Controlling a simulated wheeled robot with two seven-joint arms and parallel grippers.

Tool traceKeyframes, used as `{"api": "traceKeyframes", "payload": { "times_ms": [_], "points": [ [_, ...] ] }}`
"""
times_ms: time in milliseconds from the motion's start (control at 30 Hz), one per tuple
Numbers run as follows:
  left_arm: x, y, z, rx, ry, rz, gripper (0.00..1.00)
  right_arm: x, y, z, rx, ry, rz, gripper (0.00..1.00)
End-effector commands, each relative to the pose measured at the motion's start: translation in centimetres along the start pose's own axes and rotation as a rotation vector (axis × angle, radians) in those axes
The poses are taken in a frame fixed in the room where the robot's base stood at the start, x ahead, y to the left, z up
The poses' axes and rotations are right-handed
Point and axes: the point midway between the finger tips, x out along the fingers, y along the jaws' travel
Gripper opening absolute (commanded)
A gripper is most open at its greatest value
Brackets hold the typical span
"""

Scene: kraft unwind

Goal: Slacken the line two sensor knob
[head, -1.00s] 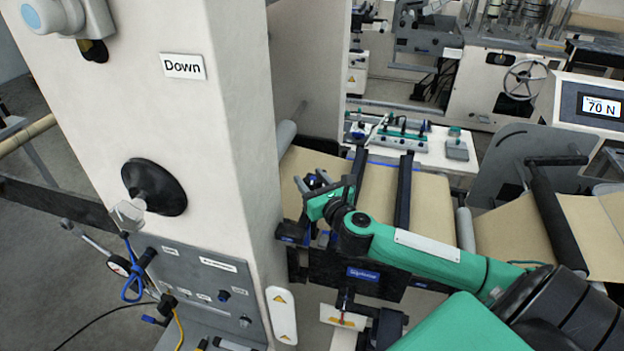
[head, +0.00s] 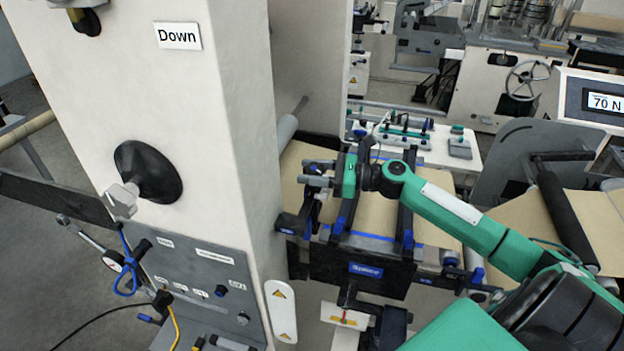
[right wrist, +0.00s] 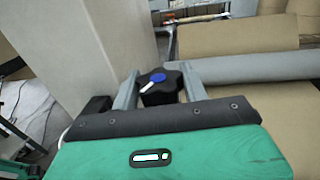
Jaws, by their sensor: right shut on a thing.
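A black lobed knob (right wrist: 160,88) with a blue cap and a white pointer mark sits between the two grey fingers of my right gripper (right wrist: 158,90) in the right wrist view. The fingers are closed on its sides. In the head view my right gripper (head: 318,176) points left beside the white column, at the left edge of the brown web, with a dark, blue-topped knob (head: 318,166) at its fingers. The knob's lower part and mount are hidden. My left gripper is in neither current view.
The white column (head: 225,130) stands close to the left of the gripper.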

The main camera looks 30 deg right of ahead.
Motion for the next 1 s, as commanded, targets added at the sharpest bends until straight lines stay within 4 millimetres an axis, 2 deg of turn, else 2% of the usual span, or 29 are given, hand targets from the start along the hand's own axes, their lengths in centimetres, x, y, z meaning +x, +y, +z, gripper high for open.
{"api": "traceKeyframes", "payload": {
  "times_ms": [33,100,400,700,1000],
  "points": [
    [1.0,0.0,0.1,0.000,0.000,0.000,0.36,0.0,-0.1,-0.8,0.001,0.002,0.042,0.22],
    [1.6,0.0,0.1,0.000,0.000,0.000,0.36,0.1,-0.1,-0.8,0.002,0.002,0.108,0.22],
    [3.5,0.1,0.3,0.000,0.000,0.000,0.36,0.1,0.1,-0.7,0.004,0.004,0.391,0.22],
    [4.3,0.1,0.4,0.000,0.000,0.000,0.36,0.1,0.3,-0.7,0.006,0.006,0.634,0.22],
    [4.5,0.1,0.4,0.000,0.000,0.000,0.36,0.0,0.5,-0.7,0.007,0.008,0.778,0.22]
  ]
}}
